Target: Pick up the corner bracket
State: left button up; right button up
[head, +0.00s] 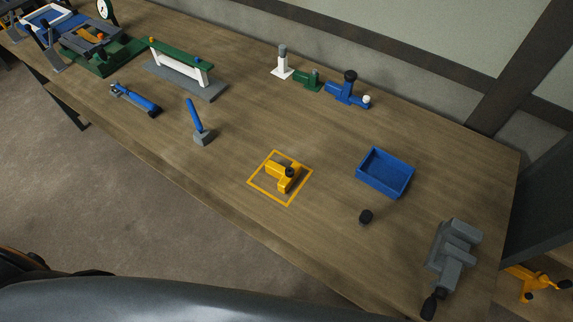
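A yellow angled piece (285,175) with black knobs lies on the wooden bench inside a yellow square outline (262,190). It looks like the corner bracket, though its fine shape is too small to tell. Nothing holds it. Neither of my grippers shows in the head view, so I cannot see whether they are open or shut.
A mallet (198,122) and blue tool (137,99) lie left. Coloured parts (345,92) stand behind.

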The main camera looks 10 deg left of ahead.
aim_at(276, 170)
jog(key=k+l, duration=0.1)
jog(key=l, duration=0.3)
jog(key=k+l, duration=0.15)
jog(key=l, duration=0.25)
jog(key=k+l+u, duration=0.1)
jog(key=l, duration=0.35)
jog(key=k+l, duration=0.15)
jog(key=l, duration=0.25)
jog(key=k+l, duration=0.15)
jog(key=l, duration=0.25)
jog(key=k+l, duration=0.15)
jog(key=l, duration=0.25)
jog(key=i+u, duration=0.05)
